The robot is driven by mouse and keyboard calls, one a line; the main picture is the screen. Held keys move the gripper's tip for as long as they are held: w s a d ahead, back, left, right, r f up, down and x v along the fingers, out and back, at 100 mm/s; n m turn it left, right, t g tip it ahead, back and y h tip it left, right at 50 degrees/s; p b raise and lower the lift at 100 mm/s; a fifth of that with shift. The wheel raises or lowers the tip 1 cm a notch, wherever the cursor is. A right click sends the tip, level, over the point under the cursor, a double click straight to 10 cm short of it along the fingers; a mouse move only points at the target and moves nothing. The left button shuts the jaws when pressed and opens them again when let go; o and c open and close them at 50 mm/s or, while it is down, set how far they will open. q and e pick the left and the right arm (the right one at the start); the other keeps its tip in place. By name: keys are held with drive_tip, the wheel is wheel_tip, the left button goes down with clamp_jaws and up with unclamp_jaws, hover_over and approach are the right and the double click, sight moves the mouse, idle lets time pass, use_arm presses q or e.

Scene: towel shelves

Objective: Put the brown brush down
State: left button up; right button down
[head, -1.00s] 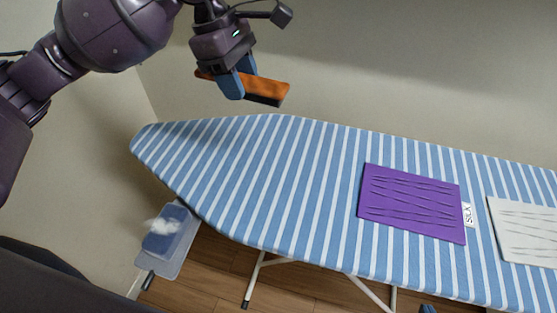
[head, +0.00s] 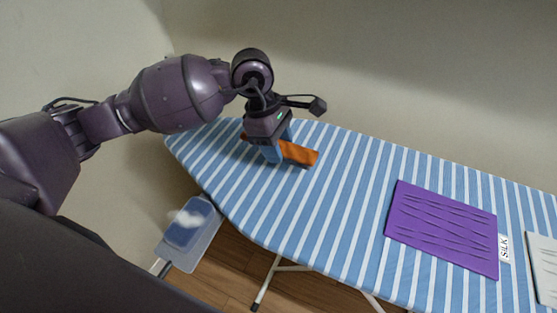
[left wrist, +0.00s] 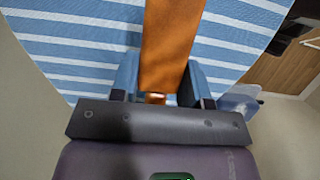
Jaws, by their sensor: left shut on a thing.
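The brown brush (head: 299,153) is an orange-brown bar in the head view, at the left part of the ironing board (head: 300,205) with blue and white stripes. My left gripper (head: 277,148) is shut on the brush, with its blue fingers on either side of it. The brush is at or just above the board; I cannot tell whether it touches. In the left wrist view the brush (left wrist: 168,45) extends away between the fingers of my left gripper (left wrist: 160,85), above the stripes. The brush's underside is hidden. My right gripper is not in view.
A purple cloth (head: 442,228) lies on the board to the right, beside a SILK label (head: 504,248) and a white cloth (head: 545,268). The board around the brush is clear.

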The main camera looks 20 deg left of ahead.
sight(278, 171)
use_arm(q)
drive_tip(key=shift+f, duration=2.5)
drive_tip(key=shift+f, duration=0.2)
drive_tip(key=o, duration=0.8)
drive_tip(key=shift+o, duration=0.2)
drive_tip(key=shift+r, duration=0.1)
drive_tip(key=v, duration=1.2)
drive_tip(key=shift+r, duration=0.1)
